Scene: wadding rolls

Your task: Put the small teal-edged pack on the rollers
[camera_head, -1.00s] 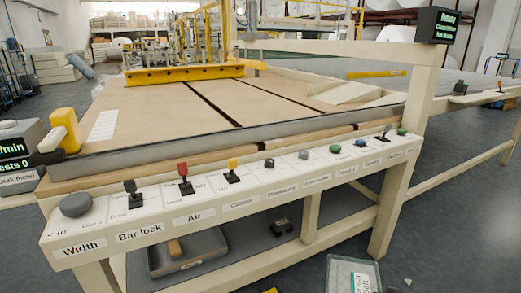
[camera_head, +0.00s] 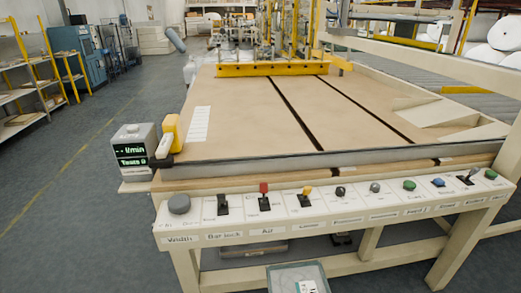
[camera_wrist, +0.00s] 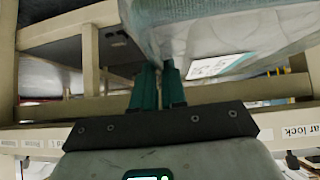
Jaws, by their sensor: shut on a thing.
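The small pack (camera_head: 285,281) shows at the bottom edge of the head view, with a pale wrapping, a white label and a teal-grey edge. In the wrist view the pack (camera_wrist: 180,30) fills the upper middle and right, close to the camera, with its white label tilted and a teal edge line beside it. My gripper (camera_wrist: 158,80) has teal fingers shut on the pack's near lower side; the exact contact is partly hidden. The rollers seem to be the grey ribbed surface (camera_head: 483,103) behind the table at the right, though it is partly hidden by a cream rail.
A wide brown-topped table (camera_head: 260,115) stands ahead, with a cream control panel (camera_head: 330,215) of knobs and levers along its front. A meter box (camera_head: 133,150) sits at its left corner. Below is a shelf with a tray (camera_head: 252,249). Open floor (camera_head: 70,220) lies left.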

